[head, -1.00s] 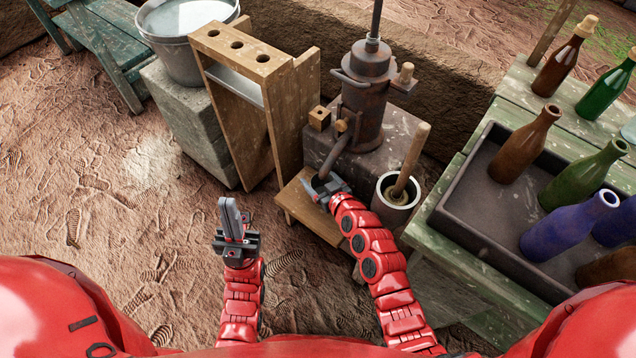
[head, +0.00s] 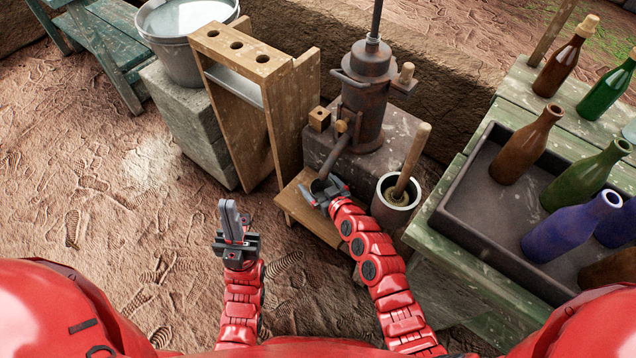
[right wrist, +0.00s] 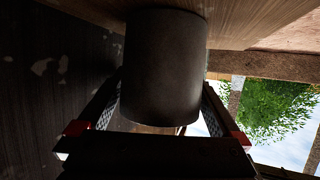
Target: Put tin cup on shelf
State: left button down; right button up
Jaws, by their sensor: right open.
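The tin cup is a dark grey cylinder (right wrist: 165,65) in the right wrist view, between the two fingers of my right gripper (right wrist: 160,110). The fingers are apart, one on each side of it; whether they touch it I cannot tell. In the head view my right gripper (head: 325,190) is at the small wooden ledge (head: 296,207), below the end of the iron pipe, and mostly hides the cup. My left gripper (head: 230,215) looks shut and empty, pointing up over bare ground. A tall wooden rack (head: 283,120) with a shelf and round holes stands behind.
An iron pump (head: 366,95) on a stone block is behind my right gripper. A pot with a wooden handle (head: 395,190) is close on its right. A bottle tray (head: 470,215) is on the green table at right. A bucket (head: 185,50) is at back left.

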jog(key=v, duration=0.7)
jog(key=shift+s+d+r, duration=0.1)
jog(key=shift+s+r, duration=0.05)
jog(key=shift+s, duration=0.05)
